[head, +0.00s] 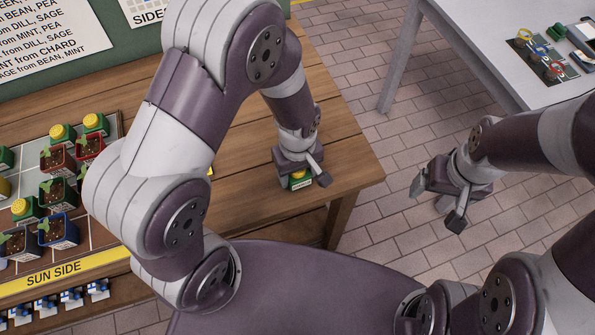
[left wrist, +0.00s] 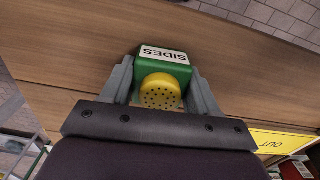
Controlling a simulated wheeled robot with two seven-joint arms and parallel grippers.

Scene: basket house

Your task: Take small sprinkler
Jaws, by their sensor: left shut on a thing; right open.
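A small green sprinkler with a yellow perforated head and a white label reading SIDES (left wrist: 163,68) is between the fingers of my left gripper (left wrist: 160,88) in the left wrist view. My left gripper is shut on it. In the head view the sprinkler (head: 298,181) is partly hidden under my left gripper (head: 303,172), at the right end of the wooden table (head: 340,150). I cannot tell whether it touches the table top. My right gripper (head: 437,205) is open and empty over the tiled floor.
At left, a tray marked SUN SIDE (head: 55,272) holds several potted seedlings and green things with yellow tops. A white table (head: 470,50) with small tools stands at upper right. A yellow OUT sign (left wrist: 282,142) shows in the left wrist view.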

